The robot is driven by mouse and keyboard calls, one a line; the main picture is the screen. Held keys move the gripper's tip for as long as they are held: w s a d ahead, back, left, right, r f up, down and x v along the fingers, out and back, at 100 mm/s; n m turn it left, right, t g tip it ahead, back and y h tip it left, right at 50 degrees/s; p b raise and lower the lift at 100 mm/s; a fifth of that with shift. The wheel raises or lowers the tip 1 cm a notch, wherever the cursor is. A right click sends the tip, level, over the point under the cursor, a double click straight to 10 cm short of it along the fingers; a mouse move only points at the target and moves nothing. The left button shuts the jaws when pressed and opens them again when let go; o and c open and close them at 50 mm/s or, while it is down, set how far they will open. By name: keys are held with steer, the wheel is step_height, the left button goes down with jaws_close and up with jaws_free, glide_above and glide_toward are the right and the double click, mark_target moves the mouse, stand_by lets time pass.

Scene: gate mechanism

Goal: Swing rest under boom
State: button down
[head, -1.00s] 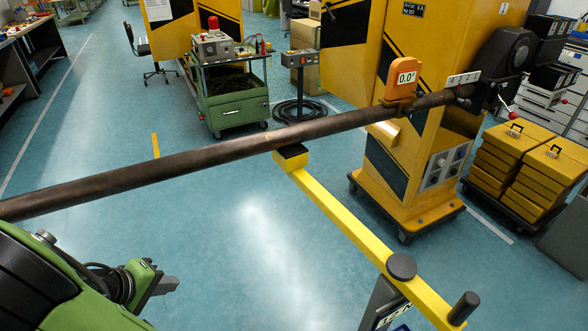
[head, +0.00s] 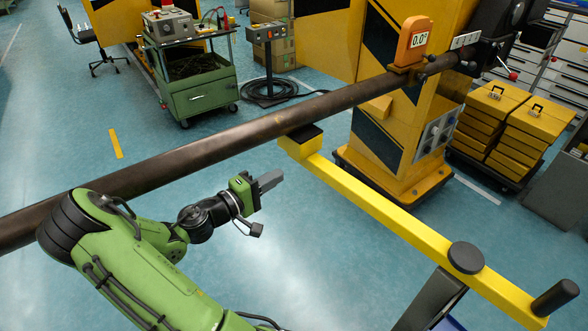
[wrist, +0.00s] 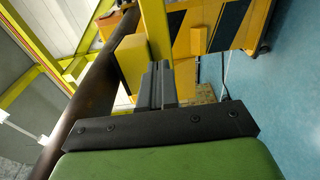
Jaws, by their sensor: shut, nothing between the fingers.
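The boom (head: 220,144) is a long dark metal tube crossing the head view from lower left to upper right, and it also shows in the wrist view (wrist: 88,100). The rest is a yellow bar (head: 380,205) on a dark pivot disc (head: 466,257), with a dark handle (head: 556,297) at its near right end. Its far end carries a black pad (head: 304,134), which appears right at or under the boom; contact cannot be told. My gripper (head: 272,180) is shut and empty, left of the yellow bar and on the near side of the boom. Its fingers also show in the wrist view (wrist: 155,85).
A yellow cabinet with a 0.0° readout (head: 418,40) stands at the boom's upper right end. A green cart (head: 192,95) stands behind the boom. Stacked yellow cases (head: 520,125) are at right. Blue floor is open around the bar.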

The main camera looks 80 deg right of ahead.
mark_target(306, 157)
steer(key=b+x, duration=0.1)
steer(key=x, duration=0.5)
steer(key=shift+s, duration=0.1)
steer(key=shift+s+d, duration=0.1)
steer(key=shift+d, duration=0.1)
steer(key=shift+d, duration=0.1)
steer(key=x, duration=0.4)
steer(key=shift+d+p, duration=0.15)
steer(key=shift+p, duration=0.15)
steer(key=shift+s+d+r, duration=0.1)
steer(key=shift+r, duration=0.25)
